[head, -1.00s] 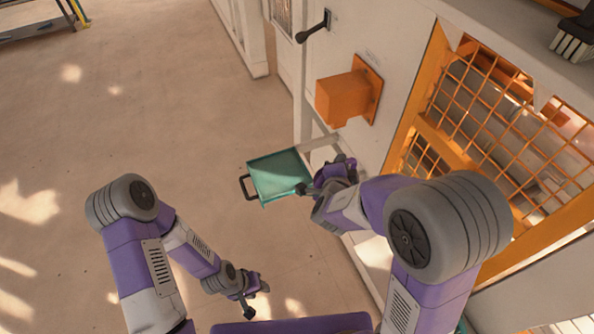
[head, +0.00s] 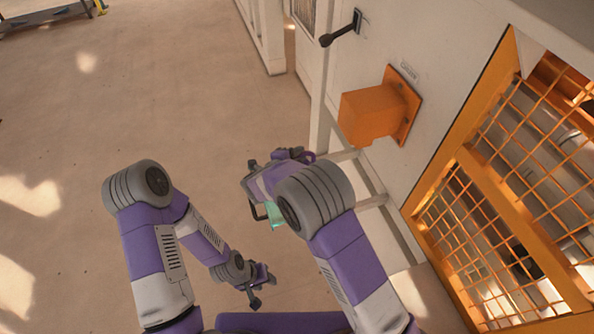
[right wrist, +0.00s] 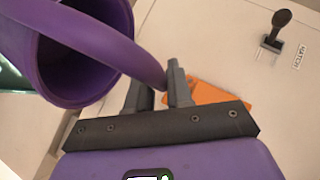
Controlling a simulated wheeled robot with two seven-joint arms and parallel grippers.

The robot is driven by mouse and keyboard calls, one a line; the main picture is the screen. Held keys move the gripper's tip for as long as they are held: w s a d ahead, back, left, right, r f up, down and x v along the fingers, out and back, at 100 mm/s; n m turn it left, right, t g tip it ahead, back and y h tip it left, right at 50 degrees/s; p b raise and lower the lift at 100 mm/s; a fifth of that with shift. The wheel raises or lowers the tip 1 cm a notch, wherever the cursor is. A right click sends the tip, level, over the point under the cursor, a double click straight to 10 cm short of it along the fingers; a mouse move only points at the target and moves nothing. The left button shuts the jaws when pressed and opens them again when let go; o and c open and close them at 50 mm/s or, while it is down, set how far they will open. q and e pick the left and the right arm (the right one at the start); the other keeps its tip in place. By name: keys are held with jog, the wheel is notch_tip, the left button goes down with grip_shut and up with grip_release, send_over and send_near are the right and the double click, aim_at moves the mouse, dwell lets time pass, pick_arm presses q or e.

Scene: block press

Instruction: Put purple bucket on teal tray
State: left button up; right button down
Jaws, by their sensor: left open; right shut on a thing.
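The purple bucket (right wrist: 75,45) fills the upper left of the right wrist view. Its thick handle passes between the fingers of my right gripper (right wrist: 160,88), which is shut on it. In the head view my right gripper (head: 283,157) is far out over the floor side, with little of the bucket distinguishable there. The teal tray (head: 275,217) shows only as a small patch with its dark handle, mostly hidden behind my right arm. A teal sliver also shows at the left edge of the right wrist view. My left gripper (head: 258,288) is open and empty, low in the head view.
An orange box (head: 375,112) juts from the white wall, right of my right gripper. A dark lever (head: 340,30) sits above it. An orange mesh guard (head: 500,210) stands at the right. The floor (head: 120,120) at the left is clear.

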jog(key=shift+w+f+b, duration=0.1)
jog(key=shift+f+b, duration=0.4)
jog(key=shift+f, duration=1.95)
jog(key=c, duration=1)
grip_release()
